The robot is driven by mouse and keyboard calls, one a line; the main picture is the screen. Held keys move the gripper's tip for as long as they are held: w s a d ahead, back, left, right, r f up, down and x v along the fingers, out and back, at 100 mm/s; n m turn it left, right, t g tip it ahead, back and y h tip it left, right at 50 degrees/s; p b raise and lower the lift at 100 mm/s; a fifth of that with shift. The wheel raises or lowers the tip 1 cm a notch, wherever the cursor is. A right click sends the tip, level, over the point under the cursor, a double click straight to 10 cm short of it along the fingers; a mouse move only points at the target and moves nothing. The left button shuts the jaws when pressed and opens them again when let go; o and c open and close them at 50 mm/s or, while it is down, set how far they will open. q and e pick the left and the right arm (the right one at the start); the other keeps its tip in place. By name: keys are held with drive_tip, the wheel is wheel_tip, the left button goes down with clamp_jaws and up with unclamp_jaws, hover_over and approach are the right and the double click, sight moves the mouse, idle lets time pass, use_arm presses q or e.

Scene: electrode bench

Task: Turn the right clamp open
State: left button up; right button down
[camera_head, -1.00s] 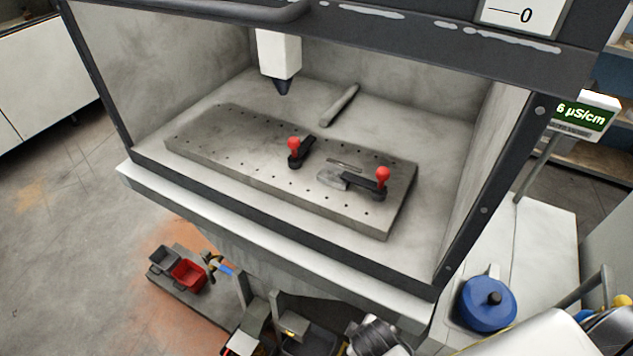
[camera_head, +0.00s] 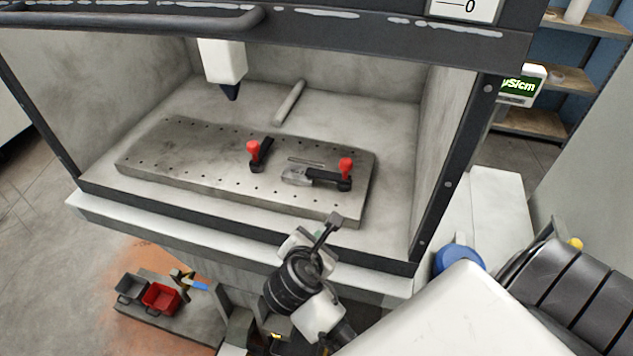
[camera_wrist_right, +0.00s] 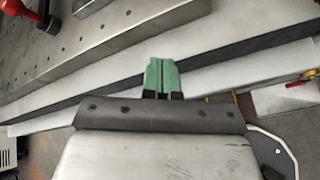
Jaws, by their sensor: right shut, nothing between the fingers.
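The right clamp (camera_head: 345,168) has a red knob and a black bar lying leftward along the perforated metal plate (camera_head: 190,178), its end at a small pale metal piece (camera_head: 297,176). The left clamp (camera_head: 254,150) also has a red knob; its black bar points back and right. My right gripper (camera_head: 335,222) is in front of the bench's front edge, below and apart from the right clamp. In the right wrist view its green fingertips (camera_wrist_right: 161,76) are together and empty. A red knob with a black part (camera_wrist_right: 12,12) shows there at top left. My left gripper is not in view.
The bench has a dark frame and a raised front sill (camera_head: 240,218). A white nozzle with a dark tip (camera_head: 225,65) hangs above the plate. A grey rod (camera_head: 289,103) lies behind the plate. A blue round object (camera_head: 458,255) stands at the right.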

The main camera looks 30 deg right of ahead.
drive_tip(key=w+a+r+n+t+h, duration=0.2)
drive_tip(key=w+r+n, duration=0.2)
drive_tip(key=n, duration=0.1)
drive_tip(key=p, duration=0.3)
approach(319, 178)
drive_tip(key=shift+n, duration=0.3)
drive_tip(key=x, duration=0.7)
drive_tip(key=shift+d, duration=0.2)
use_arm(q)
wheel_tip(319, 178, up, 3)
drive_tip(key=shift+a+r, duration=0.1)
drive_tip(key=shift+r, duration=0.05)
use_arm(e)
drive_tip(key=shift+w, duration=0.1)
drive_tip(key=shift+a, duration=0.1)
